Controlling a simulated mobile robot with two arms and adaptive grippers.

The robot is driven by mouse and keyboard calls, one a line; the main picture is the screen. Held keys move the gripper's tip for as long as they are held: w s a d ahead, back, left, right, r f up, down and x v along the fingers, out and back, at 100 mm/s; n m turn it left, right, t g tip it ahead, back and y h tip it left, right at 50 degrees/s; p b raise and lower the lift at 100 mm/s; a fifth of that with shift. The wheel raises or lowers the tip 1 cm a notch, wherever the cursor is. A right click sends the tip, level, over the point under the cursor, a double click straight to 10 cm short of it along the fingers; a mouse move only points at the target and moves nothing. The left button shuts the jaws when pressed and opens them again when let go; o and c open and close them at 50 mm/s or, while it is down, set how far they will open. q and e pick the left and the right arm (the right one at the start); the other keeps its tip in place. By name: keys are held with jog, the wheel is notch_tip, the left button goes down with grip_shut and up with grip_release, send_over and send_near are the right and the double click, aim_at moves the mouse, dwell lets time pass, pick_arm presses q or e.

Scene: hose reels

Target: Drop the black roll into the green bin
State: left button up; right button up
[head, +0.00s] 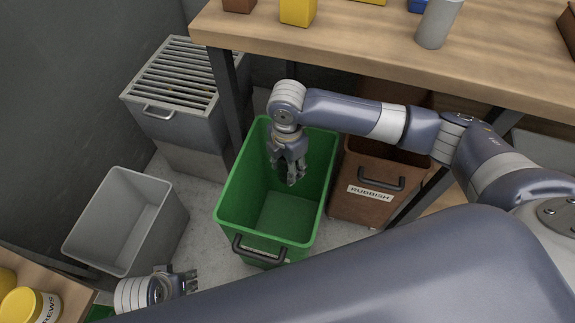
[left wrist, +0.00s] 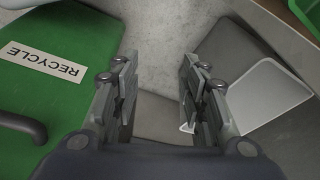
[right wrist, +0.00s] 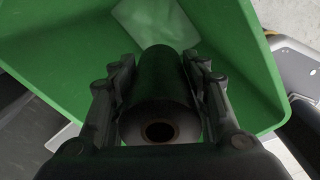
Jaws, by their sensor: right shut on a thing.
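The green bin (head: 229,205) stands on the floor below the workbench, open at the top, and looks empty in the head view. My right gripper (head: 291,178) points down inside the bin's opening. In the right wrist view the gripper (right wrist: 160,85) is shut on the black roll (right wrist: 158,95), a dark cylinder with a brown core hole, with the green walls around it. The roll is hard to make out in the head view. My left gripper (head: 192,280) is at the lower left, outside the bin; in the left wrist view its fingers (left wrist: 155,90) are apart with nothing between them.
A brown bin (head: 366,190) labelled RUBBISH stands right of the green bin. A grey bin (head: 110,220) and a slatted grey container (head: 165,125) stand left. The workbench (head: 340,50) edge is behind, with a grey cylinder (head: 437,24). A yellow-lidded tub (head: 25,305) is lower left.

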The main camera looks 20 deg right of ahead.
notch_tip(320, 180, down, 2)
jog(key=b, duration=0.2)
jog(key=shift+b, duration=0.3)
pick_arm(q)
jog(key=v, duration=0.7)
jog(key=shift+r+t, duration=0.3)
jog(key=shift+w+a, duration=0.1)
jog(key=shift+a, duration=0.05)
pick_arm(e)
jog(key=o, duration=1.2)
notch_tip(320, 180, up, 7)
jog(key=shift+r, duration=0.2)
